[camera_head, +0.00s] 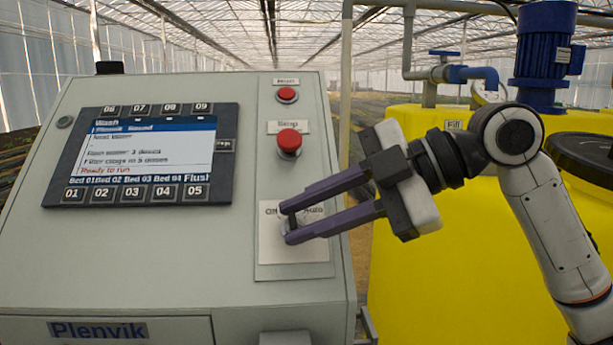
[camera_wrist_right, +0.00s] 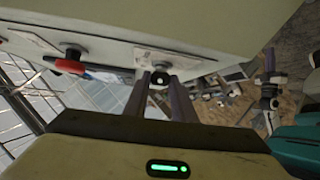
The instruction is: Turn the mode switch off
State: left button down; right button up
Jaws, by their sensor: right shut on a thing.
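The mode switch (camera_head: 292,220) is a small dark knob on a pale plate (camera_head: 293,262) low on the right of the grey control panel. The plate's lettering is partly covered by my gripper. My right gripper (camera_head: 287,223) reaches in from the right, and its two purple fingers are shut on the knob, one above and one below it. In the right wrist view the knob (camera_wrist_right: 160,77) shows dark between the fingertips, close to the panel face. Which way the knob points cannot be told. My left gripper is not in view.
A red stop button (camera_head: 289,141) and a smaller red button (camera_head: 287,95) sit above the switch. A lit screen (camera_head: 142,150) with numbered keys is at the left. A yellow tank (camera_head: 440,285) with a blue motor (camera_head: 546,50) stands at the right.

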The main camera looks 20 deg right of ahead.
jog(key=shift+w+r+n+g+p, duration=0.15)
jog(key=shift+r+n+g+p, duration=0.25)
jog(key=shift+n+g, duration=0.4)
jog(key=shift+n+g+h, duration=0.4)
jog(key=shift+h, duration=0.1)
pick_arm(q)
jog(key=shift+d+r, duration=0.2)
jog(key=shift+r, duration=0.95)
pick_arm(e)
jog(key=shift+w+a+f+n+g+h, duration=0.1)
jog(key=shift+w+n+g+h, duration=0.05)
jog(key=shift+n+g+h, duration=0.55)
jog(key=shift+w+a+n+g+h, duration=0.1)
jog(key=shift+n+g+h, duration=0.4)
jog(key=shift+n+g, duration=0.35)
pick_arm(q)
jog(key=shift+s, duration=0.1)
pick_arm(e)
jog(key=o, duration=1.1)
jog(key=shift+c, duration=0.2)
